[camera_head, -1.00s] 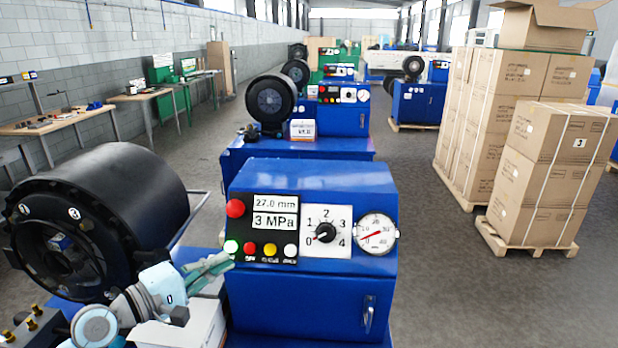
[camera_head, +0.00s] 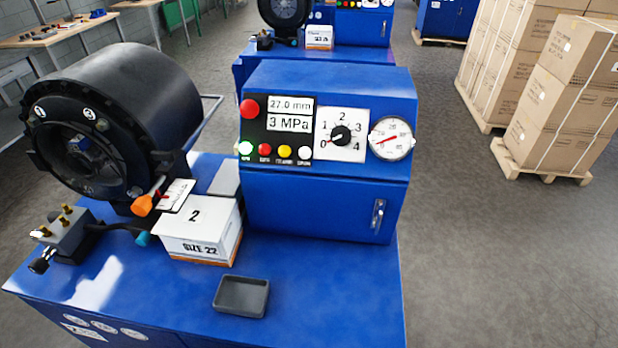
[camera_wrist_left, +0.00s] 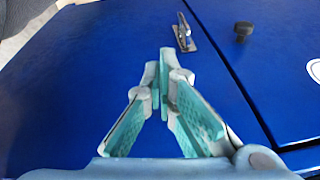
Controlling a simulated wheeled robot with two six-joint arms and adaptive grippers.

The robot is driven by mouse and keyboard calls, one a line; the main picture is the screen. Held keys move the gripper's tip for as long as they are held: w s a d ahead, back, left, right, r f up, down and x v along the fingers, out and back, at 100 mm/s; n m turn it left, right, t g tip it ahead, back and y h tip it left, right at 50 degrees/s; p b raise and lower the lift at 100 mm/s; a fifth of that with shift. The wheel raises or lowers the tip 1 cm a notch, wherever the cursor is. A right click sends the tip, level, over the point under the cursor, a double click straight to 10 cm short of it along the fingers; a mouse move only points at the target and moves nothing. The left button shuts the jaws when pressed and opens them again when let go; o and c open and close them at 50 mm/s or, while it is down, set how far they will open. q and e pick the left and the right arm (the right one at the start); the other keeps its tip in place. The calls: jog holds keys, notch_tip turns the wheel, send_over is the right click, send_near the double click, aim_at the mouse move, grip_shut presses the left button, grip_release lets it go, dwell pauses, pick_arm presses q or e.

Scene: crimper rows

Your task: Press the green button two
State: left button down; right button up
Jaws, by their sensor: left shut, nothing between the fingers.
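The green button (camera_head: 245,148) is the leftmost of a row on the black control panel of the near blue crimper. It looks pale and bright with a greenish edge. Beside it are a red button (camera_head: 265,149), a yellow button (camera_head: 285,151) and a white button (camera_head: 305,153); a larger red button (camera_head: 249,109) sits above. In the left wrist view my left gripper (camera_wrist_left: 165,58) is shut and empty, its teal fingertips together in front of a blue panel with a metal handle (camera_wrist_left: 186,35). Neither gripper shows in the head view.
The pressure dial (camera_head: 340,134) and gauge (camera_head: 392,138) are right of the buttons. A white box (camera_head: 202,232) marked 2 and a grey tray (camera_head: 241,297) are on the blue bench below. The black crimper head (camera_head: 120,100) is at left. Stacked cartons (camera_head: 560,100) stand at right.

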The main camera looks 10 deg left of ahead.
pick_arm(q)
jog(key=s+a+f+g+b, duration=0.1)
jog(key=s+f, duration=0.2)
jog(key=f, duration=0.5)
jog(key=s+f, duration=0.3)
jog(key=f, duration=0.5)
jog(key=s+f, duration=0.7)
jog(key=s, duration=0.3)
jog(key=shift+s+a+g+b, duration=0.15)
jog(key=shift+a+g+b, duration=0.1)
jog(key=shift+g+b, duration=0.2)
